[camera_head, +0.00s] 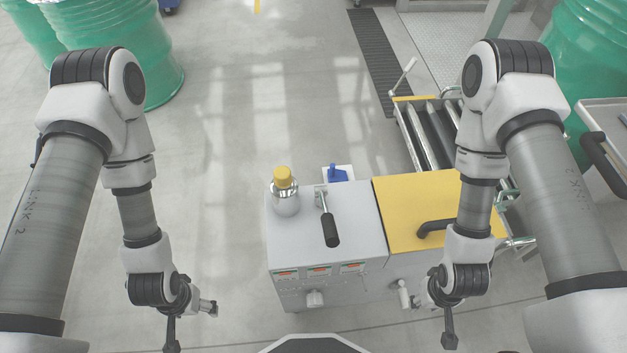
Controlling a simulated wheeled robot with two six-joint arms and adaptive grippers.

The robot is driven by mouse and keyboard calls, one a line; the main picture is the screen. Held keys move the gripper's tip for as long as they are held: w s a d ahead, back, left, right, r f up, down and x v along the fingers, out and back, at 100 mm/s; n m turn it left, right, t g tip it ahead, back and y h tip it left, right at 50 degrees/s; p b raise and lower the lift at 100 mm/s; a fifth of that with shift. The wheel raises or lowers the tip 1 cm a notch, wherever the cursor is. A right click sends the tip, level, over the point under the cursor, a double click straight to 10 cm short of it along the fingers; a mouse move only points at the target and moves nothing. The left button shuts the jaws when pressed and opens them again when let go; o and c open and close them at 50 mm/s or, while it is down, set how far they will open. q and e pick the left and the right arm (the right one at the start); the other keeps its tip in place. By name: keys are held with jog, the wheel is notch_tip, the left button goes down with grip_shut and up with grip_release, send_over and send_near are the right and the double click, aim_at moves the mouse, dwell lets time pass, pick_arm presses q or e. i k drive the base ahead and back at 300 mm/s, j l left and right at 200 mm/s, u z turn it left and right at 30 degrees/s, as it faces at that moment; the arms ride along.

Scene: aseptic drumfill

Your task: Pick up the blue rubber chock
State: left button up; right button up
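The blue rubber chock (337,173) is small in the head view, just behind the grey cabinet (350,225). It sits on a small white pad or plate (350,168), and its lower part is partly hidden by the cabinet's back edge. My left gripper (191,327) hangs low, left of the cabinet, with its fingers spread and nothing between them. My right gripper (430,322) hangs in front of the cabinet's right part, also with fingers spread and empty. Both grippers are well apart from the chock.
A steel bottle with a yellow cap (284,190) and a black-handled lever (329,225) are on the cabinet top. A yellow lid (405,205) with a black handle is beside them. A roller conveyor (425,130) stands behind right. Green drums (150,60) stand back left. Floor left of the cabinet is clear.

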aim_at(334, 175)
jog(key=i+j+z, duration=0.15)
jog(key=z, duration=0.2)
jog(key=j+z, duration=0.35)
jog(key=k+j+z, duration=0.15)
jog(key=j+z, duration=0.2)
jog(key=j, duration=0.2)
jog(key=k+j+z, duration=0.1)
jog(key=j+z, duration=0.3)
jog(key=i+j+z, duration=0.1)
jog(key=j+z, duration=0.7)
jog(key=j, duration=0.25)
jog(key=j+z, duration=0.4)
jog(key=j, duration=0.15)
